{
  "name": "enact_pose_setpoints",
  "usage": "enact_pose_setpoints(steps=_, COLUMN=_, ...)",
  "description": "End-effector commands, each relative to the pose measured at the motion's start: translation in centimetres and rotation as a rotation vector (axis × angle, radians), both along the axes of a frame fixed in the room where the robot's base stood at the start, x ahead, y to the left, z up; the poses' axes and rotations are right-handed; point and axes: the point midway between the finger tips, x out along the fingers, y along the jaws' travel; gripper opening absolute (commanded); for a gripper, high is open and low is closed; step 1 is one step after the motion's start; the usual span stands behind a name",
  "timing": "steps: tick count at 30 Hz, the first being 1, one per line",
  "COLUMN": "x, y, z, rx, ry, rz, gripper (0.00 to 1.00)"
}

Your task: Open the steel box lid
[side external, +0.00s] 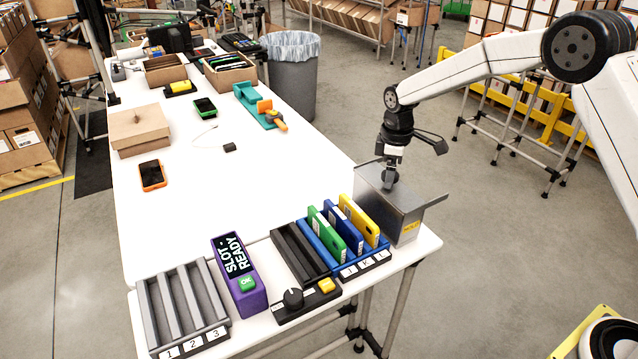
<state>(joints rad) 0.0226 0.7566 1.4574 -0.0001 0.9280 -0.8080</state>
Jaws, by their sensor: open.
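A blue rack (345,262) with green, blue and yellow cases stands just left of the box. A dark slotted tray, a knob panel (306,300), a purple device (239,275) and a grey numbered rack (182,305) lie farther left. The table's middle (260,190) is mostly clear.

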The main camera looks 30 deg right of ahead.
Motion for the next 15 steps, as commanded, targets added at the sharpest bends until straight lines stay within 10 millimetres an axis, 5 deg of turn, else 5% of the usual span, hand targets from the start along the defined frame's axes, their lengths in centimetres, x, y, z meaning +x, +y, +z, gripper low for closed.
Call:
enact_pose_setpoints(steps=6, x=0.0, y=0.0, z=-0.01, rx=0.0, ry=0.0, rz=0.0, gripper=0.92)
enact_pose_setpoints(steps=15, x=0.01, y=0.01, z=0.02, rx=0.0, ry=0.0, rz=0.0, gripper=0.0)
